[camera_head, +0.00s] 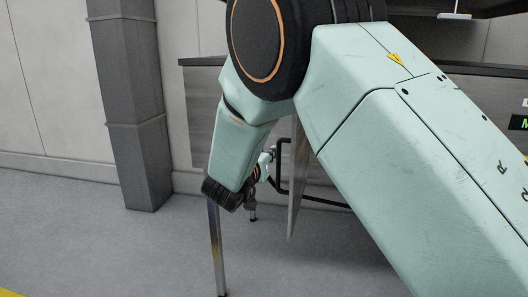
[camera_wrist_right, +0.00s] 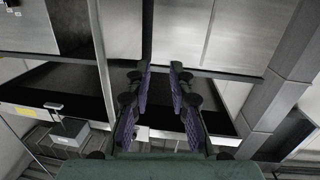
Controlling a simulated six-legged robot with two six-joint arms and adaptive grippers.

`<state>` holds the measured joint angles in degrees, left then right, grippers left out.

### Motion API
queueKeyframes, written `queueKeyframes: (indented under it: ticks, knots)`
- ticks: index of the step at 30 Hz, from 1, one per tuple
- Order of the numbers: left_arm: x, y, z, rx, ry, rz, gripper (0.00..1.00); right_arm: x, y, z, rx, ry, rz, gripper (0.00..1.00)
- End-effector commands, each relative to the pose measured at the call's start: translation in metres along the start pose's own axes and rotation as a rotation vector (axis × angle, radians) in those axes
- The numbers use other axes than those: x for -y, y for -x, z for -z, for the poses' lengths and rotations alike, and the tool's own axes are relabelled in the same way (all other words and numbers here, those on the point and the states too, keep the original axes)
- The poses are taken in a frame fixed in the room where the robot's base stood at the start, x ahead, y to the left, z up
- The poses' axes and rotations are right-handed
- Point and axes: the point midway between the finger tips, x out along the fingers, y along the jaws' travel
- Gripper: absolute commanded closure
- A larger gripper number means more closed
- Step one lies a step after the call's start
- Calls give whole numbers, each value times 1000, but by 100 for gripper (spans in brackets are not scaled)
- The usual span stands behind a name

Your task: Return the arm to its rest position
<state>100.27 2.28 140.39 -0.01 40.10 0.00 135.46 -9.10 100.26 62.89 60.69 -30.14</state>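My right arm fills much of the head view, with its black elbow joint at the top and its forearm hanging down. The right gripper is mostly hidden behind the end of the forearm there. In the wrist view my right gripper (camera_wrist_right: 161,72) shows two dark fingers with purple pads. They stand apart with nothing between them. My left arm and gripper are in neither view.
In the head view a metal bench (camera_head: 200,95) with a dark top and thin leg (camera_head: 215,245) stands behind my arm. A grey pillar (camera_head: 135,110) stands left. Open floor (camera_head: 70,220) lies at lower left. The wrist view shows a grey box (camera_wrist_right: 70,133).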

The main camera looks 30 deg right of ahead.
Motion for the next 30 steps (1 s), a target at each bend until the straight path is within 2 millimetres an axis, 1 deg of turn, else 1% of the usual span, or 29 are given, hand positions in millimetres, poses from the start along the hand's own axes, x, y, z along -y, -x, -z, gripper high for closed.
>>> queueKeyframes:
  ticks: [8, 11, 13, 14, 16, 17, 18, 20, 21, 23, 24, 26, 27, 29, 30]
  knots:
    - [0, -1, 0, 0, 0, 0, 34, 0, 0, -1, 1, 1, 0, 78]
    - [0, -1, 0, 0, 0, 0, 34, 1, 0, -2, 5, -23, 4, 78]
    - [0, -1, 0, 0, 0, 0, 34, 10, 2, -8, 18, -45, 54, 78]
    - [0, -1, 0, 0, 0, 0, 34, 13, 4, -14, 29, -41, 86, 78]
    - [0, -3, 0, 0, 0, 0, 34, 18, 13, -40, 78, -7, 171, 78]
    - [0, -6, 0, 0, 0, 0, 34, 19, 18, -60, 110, 14, 208, 78]
    - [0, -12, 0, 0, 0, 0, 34, 19, 24, -90, 158, 45, 253, 78]
    - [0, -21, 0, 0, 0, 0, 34, 17, 34, -130, 222, 84, 303, 78]
    - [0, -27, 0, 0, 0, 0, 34, 14, 41, -156, 263, 108, 330, 78]
    - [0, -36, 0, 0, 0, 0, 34, 8, 53, -194, 329, 144, 369, 78]
    - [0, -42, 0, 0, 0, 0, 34, 3, 61, -218, 372, 167, 391, 78]
    - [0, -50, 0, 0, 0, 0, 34, -5, 75, -255, 440, 202, 424, 78]
    - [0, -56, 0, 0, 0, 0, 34, -11, 85, -278, 484, 223, 443, 78]
    - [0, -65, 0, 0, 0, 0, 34, -22, 101, -313, 554, 256, 471, 78]
    - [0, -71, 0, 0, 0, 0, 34, -30, 112, -336, 599, 278, 488, 78]
